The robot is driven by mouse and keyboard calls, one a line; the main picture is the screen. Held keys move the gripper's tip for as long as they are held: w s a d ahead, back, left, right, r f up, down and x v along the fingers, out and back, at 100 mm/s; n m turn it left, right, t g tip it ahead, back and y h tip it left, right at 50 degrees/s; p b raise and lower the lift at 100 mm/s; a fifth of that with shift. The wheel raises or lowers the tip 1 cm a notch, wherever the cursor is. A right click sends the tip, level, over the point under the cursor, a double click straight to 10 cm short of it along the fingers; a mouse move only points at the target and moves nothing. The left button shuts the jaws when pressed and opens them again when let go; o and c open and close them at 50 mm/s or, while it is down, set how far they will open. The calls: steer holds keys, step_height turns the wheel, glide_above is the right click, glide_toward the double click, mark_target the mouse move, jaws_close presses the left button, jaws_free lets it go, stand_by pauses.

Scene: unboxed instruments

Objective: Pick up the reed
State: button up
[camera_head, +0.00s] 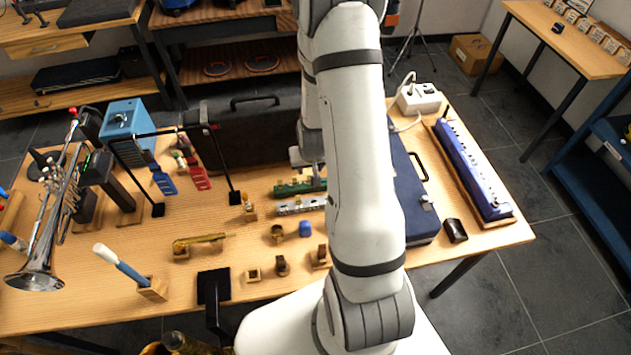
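I cannot make out the reed for certain. Several small pieces stand on the workbench (120,305) left of my arm, among them a small wooden block (253,275), a brown ring-like piece (277,234) and a blue cap-like piece (305,229). They are too small to tell which, if any, is the reed. My white arm rises across the middle of the view and hides part of the bench. A grey part of my wrist or gripper (302,158) shows just left of the arm, above the bench. The fingers are not clear, and I see nothing held.
A trumpet (62,200) stands at the left, beside a rack with blue and red pieces. A long blue instrument (470,170) lies at the right edge.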

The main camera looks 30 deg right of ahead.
steer(key=b+x, duration=0.2)
steer(key=x, duration=0.1)
steer(key=b+x, duration=0.2)
steer(key=x, duration=0.1)
steer(key=shift+s+f+b, duration=0.15)
steer(key=shift+f+b, duration=0.15)
steer(key=shift+f, duration=0.15)
steer(key=shift+r, duration=0.1)
steer(key=shift+c, duration=0.4)
jaws_close()
